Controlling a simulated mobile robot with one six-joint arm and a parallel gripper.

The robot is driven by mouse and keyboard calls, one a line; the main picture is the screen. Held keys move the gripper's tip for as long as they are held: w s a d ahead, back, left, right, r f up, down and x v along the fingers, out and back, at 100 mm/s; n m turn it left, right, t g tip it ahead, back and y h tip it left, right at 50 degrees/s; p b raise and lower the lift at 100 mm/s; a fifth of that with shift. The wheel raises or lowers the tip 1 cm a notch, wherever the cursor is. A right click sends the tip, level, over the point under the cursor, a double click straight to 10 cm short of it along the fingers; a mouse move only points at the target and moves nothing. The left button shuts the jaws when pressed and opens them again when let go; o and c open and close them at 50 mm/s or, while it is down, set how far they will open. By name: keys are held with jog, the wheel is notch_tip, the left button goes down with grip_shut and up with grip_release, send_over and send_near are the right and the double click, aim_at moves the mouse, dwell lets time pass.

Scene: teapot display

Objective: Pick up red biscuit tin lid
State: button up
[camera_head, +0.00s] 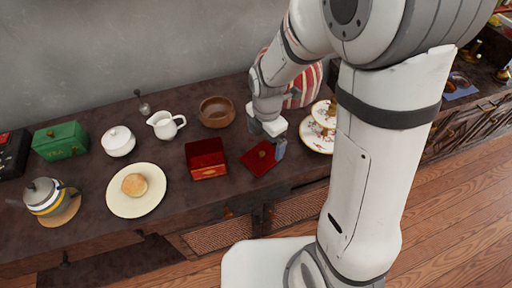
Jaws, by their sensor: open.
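The red biscuit tin lid (257,160) lies on the dark wooden sideboard, just right of the open red tin (206,159). The lid is square with a small knob on top. My gripper (275,148) points down at the lid's right side, close to its edge. The gripper is open, and nothing shows held in it. Whether a finger touches the lid cannot be told from this view. The gripper hides part of the lid's right edge.
A plate with a bun (134,185) is left. A tiered stand (318,138) and striped item (304,87) are close right of my gripper. The sideboard's front edge is near.

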aim_at(262, 154)
jog(key=shift+a+f+n, duration=0.2)
jog(key=shift+f+n, duration=0.2)
jog(key=shift+f, duration=0.1)
jog(key=f, duration=0.7)
jog(key=shift+w+a+f, duration=0.15)
jog(key=shift+w+f, duration=0.1)
jog(key=shift+f, duration=0.1)
jog(key=c, duration=0.9)
